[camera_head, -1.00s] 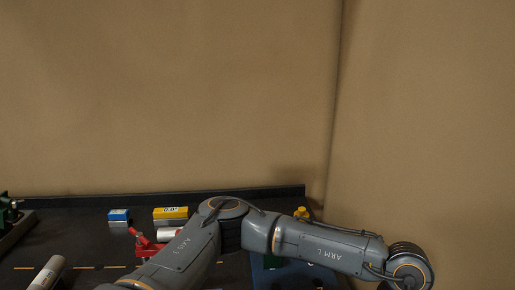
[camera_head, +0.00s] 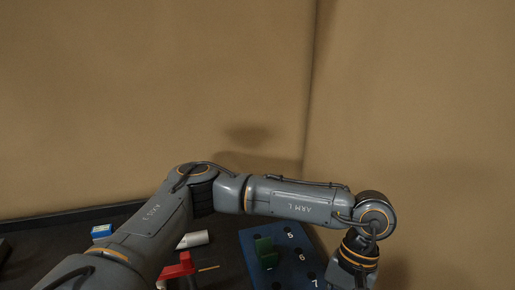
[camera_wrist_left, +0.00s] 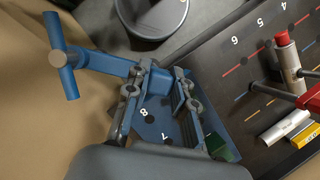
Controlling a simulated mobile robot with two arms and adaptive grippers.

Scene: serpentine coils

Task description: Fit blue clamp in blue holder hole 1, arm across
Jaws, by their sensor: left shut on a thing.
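The blue clamp (camera_wrist_left: 102,62) is in my left gripper (camera_wrist_left: 160,72) in the left wrist view. Its T-shaped handle (camera_wrist_left: 61,55) sticks out to the left, and part of the clamp is hidden by the fingers. A blue plate with numbered holes (camera_wrist_left: 152,104) lies beneath the gripper, with 7 and 8 readable between and beside the fingers. In the head view the blue plate (camera_head: 290,254) shows 5 and 7 at the lower right, with hole 1 not visible. My left wrist hangs at its right; the fingertips are below the frame. My right gripper is not in view.
A green clamp (camera_head: 265,252) stands on the blue plate. A red clamp (camera_head: 180,267), a pale cylinder (camera_head: 193,240) and a blue block (camera_head: 101,231) are further left. In the wrist view, a red-topped silver post (camera_wrist_left: 285,55) stands on the numbered black board (camera_wrist_left: 240,70).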

